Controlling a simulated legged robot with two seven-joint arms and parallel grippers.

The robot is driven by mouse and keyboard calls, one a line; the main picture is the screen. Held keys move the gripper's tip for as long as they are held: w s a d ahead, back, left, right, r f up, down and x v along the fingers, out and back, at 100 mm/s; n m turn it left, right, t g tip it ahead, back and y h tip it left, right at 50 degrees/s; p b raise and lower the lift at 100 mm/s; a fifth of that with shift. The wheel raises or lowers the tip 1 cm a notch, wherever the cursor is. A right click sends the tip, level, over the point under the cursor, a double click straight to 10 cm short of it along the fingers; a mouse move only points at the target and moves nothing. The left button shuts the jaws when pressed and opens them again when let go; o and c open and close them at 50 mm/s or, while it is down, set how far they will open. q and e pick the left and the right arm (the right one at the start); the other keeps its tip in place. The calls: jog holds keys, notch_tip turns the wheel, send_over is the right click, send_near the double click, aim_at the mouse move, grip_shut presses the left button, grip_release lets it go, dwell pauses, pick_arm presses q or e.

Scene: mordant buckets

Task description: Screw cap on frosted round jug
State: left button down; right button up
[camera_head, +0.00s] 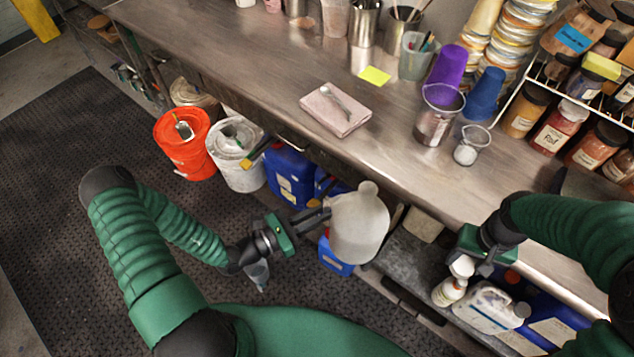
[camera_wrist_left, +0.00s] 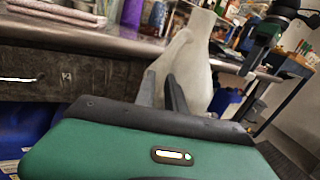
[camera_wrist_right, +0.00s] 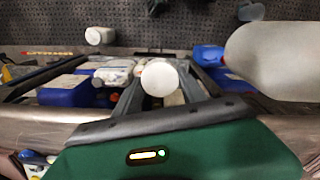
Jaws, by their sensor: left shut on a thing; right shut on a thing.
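The frosted round jug (camera_head: 358,228) is a cloudy white container held upright off the floor, in front of the bench edge. My left gripper (camera_head: 322,214) is shut on its left side. The jug also shows past the fingers in the left wrist view (camera_wrist_left: 196,68) and at the right edge of the right wrist view (camera_wrist_right: 278,60). My right gripper (camera_head: 474,266) is shut on a round white cap (camera_head: 462,266), which shows between its fingertips in the right wrist view (camera_wrist_right: 160,77). The cap is apart from the jug, to its right in the head view.
The steel bench (camera_head: 270,62) runs along the back, with a folded pink cloth (camera_head: 335,110) and a clear beaker (camera_head: 437,118). An orange bucket (camera_head: 184,148) and a white bucket (camera_head: 235,160) stand left. White bottles (camera_head: 490,308) sit on a lower shelf below my right gripper.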

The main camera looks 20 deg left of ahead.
aim_at(384, 229)
pick_arm(q)
jog(key=d+m+g+h, duration=0.2)
jog(key=d, duration=0.2)
jog(key=w+d+f+m+g+h, duration=0.1)
jog(key=d+m+g+h, duration=0.1)
jog(key=d+g, duration=0.1)
jog(key=d+m+g+h, duration=0.2)
jog(key=d+g, duration=0.1)
jog(key=d, duration=0.2)
jog(key=shift+w+d+f, duration=0.2)
jog(key=shift+w+f, duration=0.05)
jog(key=shift+w, duration=0.05)
jog(key=shift+a, duration=0.1)
pick_arm(e)
jog(key=a+r+n, duration=0.3)
jog(key=a+r, duration=1)
jog(key=r, duration=0.1)
jog(key=shift+w+r, duration=0.4)
jog(key=shift+w, duration=0.05)
jog(key=shift+f, duration=2.05)
